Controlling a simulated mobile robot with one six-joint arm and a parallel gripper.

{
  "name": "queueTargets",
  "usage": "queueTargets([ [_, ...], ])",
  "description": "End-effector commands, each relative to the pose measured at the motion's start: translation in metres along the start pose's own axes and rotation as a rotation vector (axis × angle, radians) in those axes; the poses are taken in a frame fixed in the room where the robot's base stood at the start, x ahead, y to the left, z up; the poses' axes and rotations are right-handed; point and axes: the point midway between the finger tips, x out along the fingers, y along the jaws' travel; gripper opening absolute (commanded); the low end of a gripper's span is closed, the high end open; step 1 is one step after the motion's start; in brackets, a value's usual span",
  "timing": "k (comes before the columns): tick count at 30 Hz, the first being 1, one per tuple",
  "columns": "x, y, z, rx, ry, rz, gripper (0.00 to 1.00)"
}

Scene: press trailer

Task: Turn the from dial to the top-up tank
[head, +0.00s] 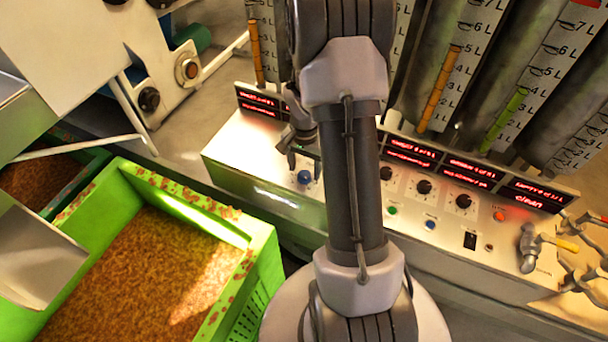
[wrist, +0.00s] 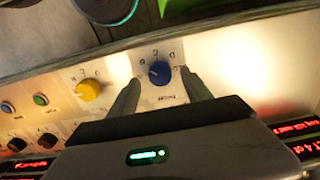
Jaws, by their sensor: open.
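A blue dial (wrist: 159,73) sits on a white plate with small marks around it and a label too small to read. It also shows in the head view (head: 304,177), on the left part of the pale control panel (head: 240,150). A yellow dial (wrist: 88,90) sits left of it in the wrist view; my arm seems to hide it in the head view. I cannot read which one is the from dial. My gripper (wrist: 159,79) is open, with one fingertip on each side of the blue dial. I cannot tell whether they touch it. The dial's pointer is unclear.
Black knobs (head: 422,186), a green button (head: 392,210) and a blue button (head: 430,224) lie further right on the panel. Red displays (head: 470,170) and level tubes (head: 440,90) stand behind. Hammer-like tools (head: 530,248) are at right. A green crate (head: 262,255) stands in front at left.

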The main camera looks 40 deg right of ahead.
Motion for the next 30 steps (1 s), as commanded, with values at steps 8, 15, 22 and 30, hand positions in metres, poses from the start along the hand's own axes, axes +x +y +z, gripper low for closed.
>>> queueTargets([
  [8, 0.021, 0.0, 0.0, 0.001, 0.0, 0.0, 0.58],
  [15, 0.02, 0.0, 0.0, 0.001, 0.0, 0.0, 0.54],
  [22, 0.02, 0.0, 0.0, 0.001, 0.0, 0.0, 0.09],
  [30, 0.021, 0.0, 0.0, 0.016, 0.0, -0.001, 0.0],
])
